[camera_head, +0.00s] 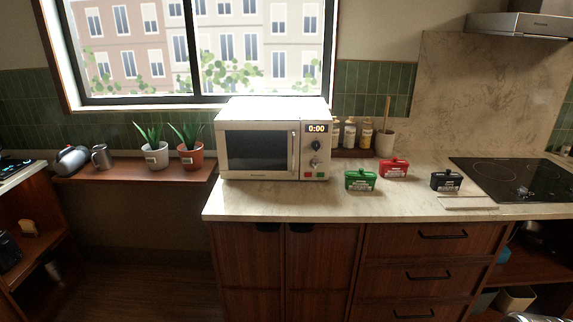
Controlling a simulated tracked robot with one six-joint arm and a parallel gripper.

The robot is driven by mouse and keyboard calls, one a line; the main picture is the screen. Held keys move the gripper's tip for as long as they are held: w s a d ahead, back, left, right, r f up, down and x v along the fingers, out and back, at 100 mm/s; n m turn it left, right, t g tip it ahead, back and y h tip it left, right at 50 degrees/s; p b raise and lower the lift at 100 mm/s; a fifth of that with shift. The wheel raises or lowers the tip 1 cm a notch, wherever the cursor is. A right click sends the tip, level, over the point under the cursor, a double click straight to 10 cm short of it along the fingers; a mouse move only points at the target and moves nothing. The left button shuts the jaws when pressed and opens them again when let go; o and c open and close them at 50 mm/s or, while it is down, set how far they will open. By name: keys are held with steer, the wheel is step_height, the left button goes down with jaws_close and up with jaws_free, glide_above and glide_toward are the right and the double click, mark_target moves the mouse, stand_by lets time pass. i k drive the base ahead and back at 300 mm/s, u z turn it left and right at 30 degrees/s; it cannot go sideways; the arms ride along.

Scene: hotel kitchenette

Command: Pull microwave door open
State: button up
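The cream microwave (272,138) stands on the left end of the marble counter, below the window. Its door (256,151), with a dark glass panel, is shut. The upright door handle (293,152) is on the right side of the door, beside the control panel (316,150). The panel has a lit 0:00 display, knobs, and a red and a green button. My gripper is not visible in this view.
Two potted plants (190,156) stand on a lower wooden shelf (130,178) to the left. The counter directly before the door is clear.

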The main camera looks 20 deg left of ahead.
mark_target(292, 125)
steer(key=k, duration=0.95)
steer(key=u, duration=0.35)
steer(key=i, duration=0.45)
steer(key=u, duration=0.55)
steer(key=i, duration=1.6)
steer(key=z, duration=0.35)
